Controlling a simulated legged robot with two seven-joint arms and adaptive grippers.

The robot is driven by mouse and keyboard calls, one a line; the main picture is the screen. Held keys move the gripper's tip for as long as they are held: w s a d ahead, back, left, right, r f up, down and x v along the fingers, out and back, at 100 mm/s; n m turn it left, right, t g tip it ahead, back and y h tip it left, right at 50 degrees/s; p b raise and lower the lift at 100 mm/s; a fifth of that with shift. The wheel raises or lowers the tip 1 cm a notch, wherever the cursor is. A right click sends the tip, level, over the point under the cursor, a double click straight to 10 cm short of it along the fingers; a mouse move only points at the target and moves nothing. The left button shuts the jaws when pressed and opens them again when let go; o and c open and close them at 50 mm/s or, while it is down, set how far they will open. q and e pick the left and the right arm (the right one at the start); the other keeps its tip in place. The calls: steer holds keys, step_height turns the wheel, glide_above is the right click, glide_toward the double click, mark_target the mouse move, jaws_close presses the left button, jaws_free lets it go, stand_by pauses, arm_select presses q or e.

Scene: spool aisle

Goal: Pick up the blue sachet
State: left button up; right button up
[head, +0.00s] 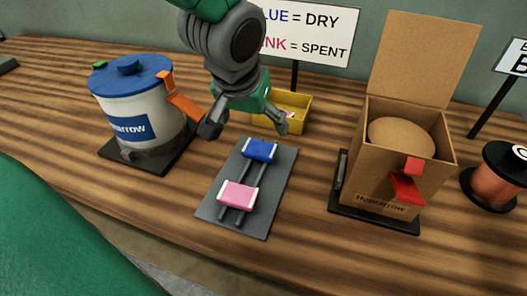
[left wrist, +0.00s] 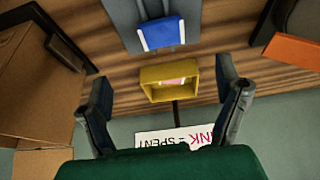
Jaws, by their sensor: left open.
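The blue sachet (head: 260,150) has white ends and lies across two dark rails on a grey plate (head: 270,205). It also shows at the top of the left wrist view (left wrist: 163,33). A pink sachet (head: 238,195) with white ends lies on the same rails, nearer the front. My left gripper (head: 247,130) is open and empty, with its fingers spread above and behind the blue sachet. In the left wrist view its two fingers (left wrist: 166,104) stand apart with nothing between them touching. My right gripper is not in view.
A yellow bin (head: 290,110) with something pink inside stands behind the plate. A white drum with a blue lid (head: 133,105) stands left. An open cardboard box (head: 385,180) and a copper spool (head: 493,180) stand right. A sign (head: 325,38) stands behind.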

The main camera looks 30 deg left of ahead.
arm_select(q)
steer(key=b, duration=0.2)
glide_above(260, 148)
steer(key=s+d, duration=0.1)
steer(key=s, duration=0.1)
step_height(260, 148, down, 6)
steer(key=shift+d+r, duration=0.1)
steer(key=x, duration=0.2)
steer(key=b+x, duration=0.1)
steer(key=x, duration=0.2)
steer(key=shift+a+f, duration=0.35)
steer(key=shift+a, duration=0.1)
steer(key=shift+r, duration=0.1)
steer(key=c, duration=1.2)
